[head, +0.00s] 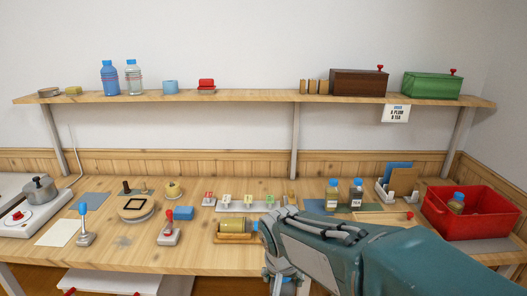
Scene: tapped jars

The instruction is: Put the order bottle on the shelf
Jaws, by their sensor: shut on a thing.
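My gripper (282,278) is at the bottom centre, in front of the table's front edge and pointing down, mostly hidden by my own arm. It is shut on what looks like a blue-capped bottle (287,280); only a bit of blue shows. The shelf (240,97) runs along the wall above. Two blue-capped bottles, one blue (109,79) and one clear (134,79), stand on its left part. A card (395,113) with "PLUM" and "TEA" hangs from its right part.
Two dark blue-capped bottles (332,196) (356,197) stand on the table (130,258). A red crate (470,222) at right holds an amber one (457,204). An olive cylinder (237,227) lies in a wooden cradle.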

